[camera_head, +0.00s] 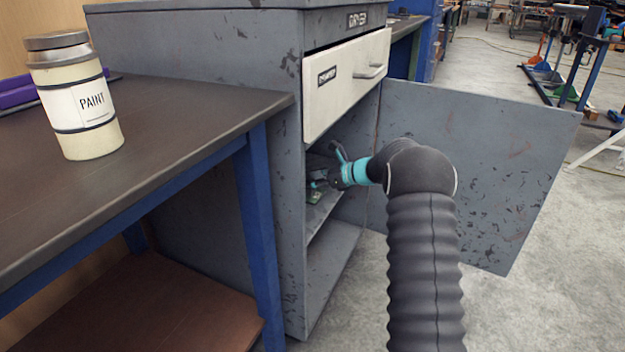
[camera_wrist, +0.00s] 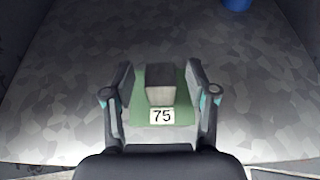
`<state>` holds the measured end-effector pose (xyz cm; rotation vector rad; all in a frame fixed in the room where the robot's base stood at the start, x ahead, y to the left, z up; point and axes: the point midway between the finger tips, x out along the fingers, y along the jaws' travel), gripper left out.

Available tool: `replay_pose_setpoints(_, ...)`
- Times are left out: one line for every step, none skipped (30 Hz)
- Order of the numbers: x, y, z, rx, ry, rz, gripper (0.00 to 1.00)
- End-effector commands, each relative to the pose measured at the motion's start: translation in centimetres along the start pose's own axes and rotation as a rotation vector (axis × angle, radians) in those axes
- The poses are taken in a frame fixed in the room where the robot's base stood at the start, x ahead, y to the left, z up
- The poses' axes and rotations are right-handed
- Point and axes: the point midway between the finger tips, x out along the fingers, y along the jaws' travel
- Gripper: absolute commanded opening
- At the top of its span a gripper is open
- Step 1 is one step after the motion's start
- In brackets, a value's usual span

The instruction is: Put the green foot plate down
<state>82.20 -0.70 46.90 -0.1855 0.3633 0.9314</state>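The green foot plate (camera_wrist: 138,110) lies under my gripper in the wrist view. It has a grey block (camera_wrist: 160,84) standing on it and a white label reading 75 at its near edge. My gripper (camera_wrist: 160,72) is open, with one finger on each side of the block and a visible gap on both sides. In the head view my gripper (camera_head: 322,174) is inside the open grey cabinet, over its middle shelf (camera_head: 325,212). A bit of green (camera_head: 314,197) shows below the fingers there. The plate appears to rest on the shelf, though contact underneath is hidden.
The cabinet door (camera_head: 480,165) stands open to the right of my arm. A blue object (camera_wrist: 236,4) sits at the shelf's back right. A paint can (camera_head: 78,100) stands on the table at left.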

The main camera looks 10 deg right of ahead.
Motion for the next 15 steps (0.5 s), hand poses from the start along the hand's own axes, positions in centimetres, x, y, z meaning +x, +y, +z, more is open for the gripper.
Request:
replay_pose_setpoints(0.0,0.0,0.0,0.000,0.000,0.000,0.58)
replay_pose_setpoints(0.0,0.0,0.0,0.000,0.000,0.000,0.58)
replay_pose_setpoints(0.0,0.0,0.0,0.000,0.000,0.000,0.58)
replay_pose_setpoints(0.0,0.0,0.0,0.000,0.000,0.000,0.58)
replay_pose_setpoints(0.0,0.0,0.0,0.000,0.000,0.000,0.58)
replay_pose_setpoints(0.0,0.0,0.0,0.000,0.000,0.000,0.58)
replay_pose_setpoints(0.0,0.0,0.1,0.000,0.000,0.000,0.58)
replay_pose_setpoints(-0.1,0.0,0.2,-0.001,0.000,0.000,0.58)
replay_pose_setpoints(-0.2,0.0,0.4,-0.001,0.000,0.000,0.58)
replay_pose_setpoints(-0.4,0.0,0.3,0.000,0.000,-0.001,0.58)
replay_pose_setpoints(-0.7,-0.1,0.3,0.000,0.000,-0.001,0.58)
replay_pose_setpoints(-1.2,-0.1,0.3,0.000,0.000,-0.001,0.58)
replay_pose_setpoints(-1.7,-0.1,0.3,0.000,0.000,-0.001,0.58)
replay_pose_setpoints(-2.2,-0.1,0.4,0.000,-0.001,-0.002,0.58)
replay_pose_setpoints(-3.0,-0.1,0.4,0.001,-0.001,-0.003,0.58)
